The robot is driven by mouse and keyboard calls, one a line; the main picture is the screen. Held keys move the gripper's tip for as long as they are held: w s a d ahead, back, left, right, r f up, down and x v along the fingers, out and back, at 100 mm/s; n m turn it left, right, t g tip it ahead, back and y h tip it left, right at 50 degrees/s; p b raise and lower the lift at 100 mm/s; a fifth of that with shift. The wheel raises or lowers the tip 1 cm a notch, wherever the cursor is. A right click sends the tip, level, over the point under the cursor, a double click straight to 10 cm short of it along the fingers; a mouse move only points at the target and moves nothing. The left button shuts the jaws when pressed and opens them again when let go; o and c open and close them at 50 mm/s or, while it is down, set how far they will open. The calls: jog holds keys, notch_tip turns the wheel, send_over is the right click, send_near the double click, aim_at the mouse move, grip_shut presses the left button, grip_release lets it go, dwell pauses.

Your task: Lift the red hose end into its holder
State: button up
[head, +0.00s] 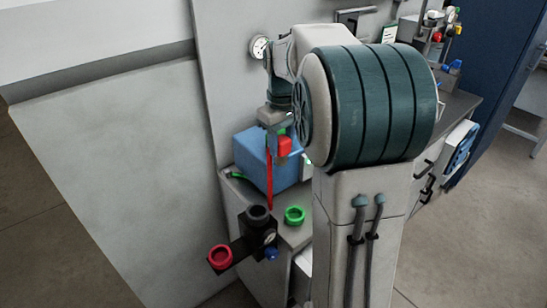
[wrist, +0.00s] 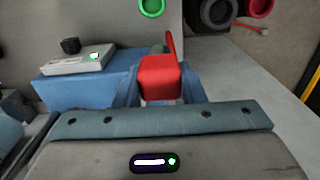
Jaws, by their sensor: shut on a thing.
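My gripper (head: 277,130) is shut on the red hose end (head: 284,147), in front of the blue box. A thin red hose (head: 269,185) hangs below it. In the wrist view the red hose end (wrist: 160,78) shows as a red block at the jaws, and part of the jaws is hidden by it. A red ring holder (head: 220,257) sits on a black bracket at the lower left, apart from and below the hose end. In the wrist view the red ring (wrist: 260,5) is at the top right, cut off by the edge.
A black ring (head: 258,213) and a green ring (head: 294,215) are near the red ring. A blue box (head: 250,158) stands on the grey worktop behind the gripper. A round gauge (head: 259,47) is on the wall panel. My arm hides much of the right side.

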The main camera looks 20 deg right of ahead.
aim_at(283, 137)
jog(key=shift+w+d+r, duration=0.15)
jog(key=shift+d+r, duration=0.1)
jog(key=shift+r, duration=0.3)
jog(key=shift+r+p, duration=3.05)
jog(key=shift+r, duration=0.15)
jog(key=shift+f, duration=0.1)
